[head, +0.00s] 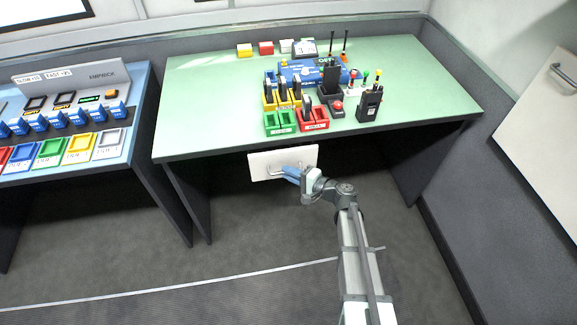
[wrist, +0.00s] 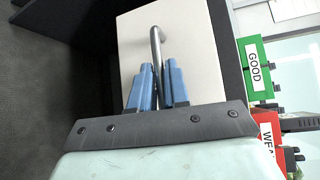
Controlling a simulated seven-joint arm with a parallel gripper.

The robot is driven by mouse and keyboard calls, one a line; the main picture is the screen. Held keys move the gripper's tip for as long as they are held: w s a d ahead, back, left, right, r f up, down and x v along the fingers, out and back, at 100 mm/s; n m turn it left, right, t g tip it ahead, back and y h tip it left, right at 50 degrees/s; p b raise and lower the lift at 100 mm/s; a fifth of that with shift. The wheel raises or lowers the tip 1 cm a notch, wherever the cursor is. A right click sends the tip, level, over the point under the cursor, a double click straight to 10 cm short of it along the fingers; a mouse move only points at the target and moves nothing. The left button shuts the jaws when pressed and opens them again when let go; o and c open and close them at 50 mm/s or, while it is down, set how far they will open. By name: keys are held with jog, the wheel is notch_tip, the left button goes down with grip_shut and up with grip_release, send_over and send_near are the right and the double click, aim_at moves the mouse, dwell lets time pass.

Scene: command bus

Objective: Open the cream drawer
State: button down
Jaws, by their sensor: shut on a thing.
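The cream drawer (head: 262,163) hangs under the front edge of the green-topped table, with a metal bar handle on its front. In the wrist view the drawer front (wrist: 195,45) fills the upper middle, and the handle (wrist: 156,42) runs down between the blue fingers. My gripper (head: 285,172) is at the handle, its fingers closed around the bar. In the wrist view my gripper (wrist: 158,82) shows one blue finger on each side of the handle. I cannot tell from these views how far the drawer front stands out from the table.
The green table (head: 210,95) carries green, yellow and red holders, a blue unit and black radios (head: 369,104). A blue-topped console (head: 130,90) with coloured buttons stands at the left. The grey floor in front of the drawer is clear apart from my arm.

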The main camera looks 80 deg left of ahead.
jog(key=d, duration=0.9)
jog(key=c, duration=1.2)
grip_release()
jog(key=v, duration=1.4)
jog(key=shift+f, duration=0.15)
